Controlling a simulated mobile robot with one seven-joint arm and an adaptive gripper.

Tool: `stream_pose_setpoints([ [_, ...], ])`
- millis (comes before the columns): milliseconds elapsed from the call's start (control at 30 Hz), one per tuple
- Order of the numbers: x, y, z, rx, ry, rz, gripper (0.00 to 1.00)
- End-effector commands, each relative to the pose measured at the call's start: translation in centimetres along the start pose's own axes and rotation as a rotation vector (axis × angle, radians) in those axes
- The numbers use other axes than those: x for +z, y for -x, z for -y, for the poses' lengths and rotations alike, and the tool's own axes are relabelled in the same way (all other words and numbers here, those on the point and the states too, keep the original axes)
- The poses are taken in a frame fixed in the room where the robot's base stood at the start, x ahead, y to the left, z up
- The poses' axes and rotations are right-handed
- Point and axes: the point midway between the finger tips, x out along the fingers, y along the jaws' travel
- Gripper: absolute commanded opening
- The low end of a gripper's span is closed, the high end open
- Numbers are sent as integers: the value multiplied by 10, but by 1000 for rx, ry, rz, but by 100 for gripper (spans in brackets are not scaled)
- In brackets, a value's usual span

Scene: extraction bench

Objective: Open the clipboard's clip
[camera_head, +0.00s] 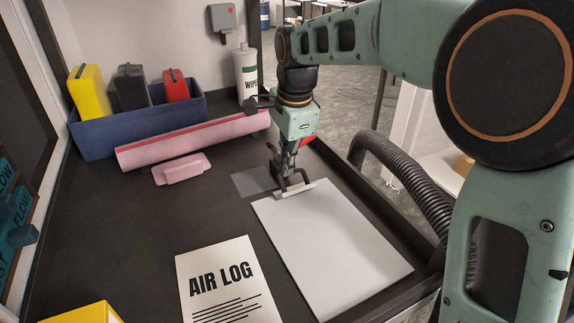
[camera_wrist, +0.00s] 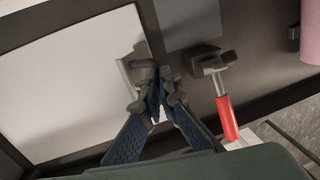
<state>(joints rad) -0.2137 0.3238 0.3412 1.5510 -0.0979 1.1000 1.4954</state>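The clipboard (camera_head: 340,250) lies flat near the bench's right edge, covered by a blank white sheet; it also shows in the wrist view (camera_wrist: 70,85). Its metal clip (camera_head: 296,189) is at the far end, and is partly hidden by my fingers in the wrist view (camera_wrist: 130,68). My gripper (camera_head: 288,176) points down at the clip. In the wrist view its fingertips (camera_wrist: 157,88) are brought together beside the clip. I see nothing clearly held between them. Whether they touch the clip I cannot tell. The clip looks down against the sheet.
A red-handled hammer (camera_wrist: 226,112) lies just beyond the clip. A grey patch (camera_head: 254,182), a pink block (camera_head: 181,169) and a pink roll (camera_head: 190,140) lie left.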

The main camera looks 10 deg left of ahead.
Motion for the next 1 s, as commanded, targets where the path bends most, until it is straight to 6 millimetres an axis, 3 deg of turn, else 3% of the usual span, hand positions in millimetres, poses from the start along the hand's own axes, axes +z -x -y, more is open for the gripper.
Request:
stream_pose_setpoints([
  [167, 0, -3, -3, 10, 0, 2, 0],
  [400, 0, -3, -3, 10, 0, 2, 26],
  [700, 0, -1, -2, 8, 0, 1, 26],
  [867, 0, 16, -1, 5, 0, 0, 26],
  [1000, 0, 45, -1, 4, -1, 0, 26],
])
